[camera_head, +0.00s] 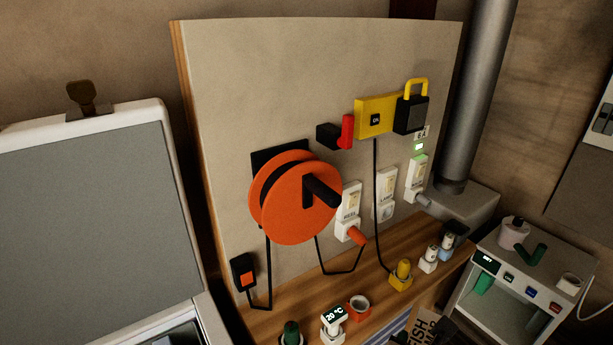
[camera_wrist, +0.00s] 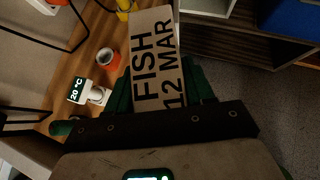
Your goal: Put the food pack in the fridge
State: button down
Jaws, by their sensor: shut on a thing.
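The food pack (camera_wrist: 154,62), a tan pack with black lettering "FISH 12 MAR", is in my gripper (camera_wrist: 162,92) in the wrist view. Green fingers press it on both sides. In the head view only part of the pack (camera_head: 428,325) shows at the bottom edge, in front of the wooden counter. I cannot tell for sure which unit is the fridge. A white unit with a grey panel (camera_head: 90,200) stands at the left, with a dark opening low on it, mostly cut off by the frame.
The wooden counter (camera_head: 290,325) holds a "20 °C" display device (camera_head: 333,322), an orange cup (camera_head: 358,307) and a yellow plug (camera_head: 402,275). Behind it a board carries an orange cable reel (camera_head: 295,197) and hanging cables. A grey-white cabinet (camera_head: 520,285) stands at the right.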

jog(key=shift+a+f+n+y, duration=0.2)
jog(key=shift+f, duration=0.25)
jog(key=shift+a+f+n+y, duration=0.2)
jog(key=shift+f, duration=0.25)
jog(key=shift+s+a+f, duration=0.1)
jog(key=shift+a+f, duration=0.1)
jog(key=shift+f, duration=0.05)
jog(key=f+n+y, duration=0.1)
jog(key=f, duration=0.1)
jog(key=s+a+f+n+t, duration=0.1)
jog(key=f, duration=0.2)
jog(key=a+f+n+y, duration=0.1)
jog(key=f, duration=0.2)
jog(key=shift+s+y, duration=0.15)
jog(key=shift+y, duration=0.15)
jog(key=s+d+f+n+y, duration=0.1)
jog(key=d+f+n+y, duration=0.1)
jog(key=f, duration=0.4)
jog(key=shift+s+d+f+n+t+y, duration=0.3)
jog(key=shift+s+d+n+t, duration=0.15)
jog(key=shift+d, duration=0.25)
jog(key=shift+w+r, duration=0.15)
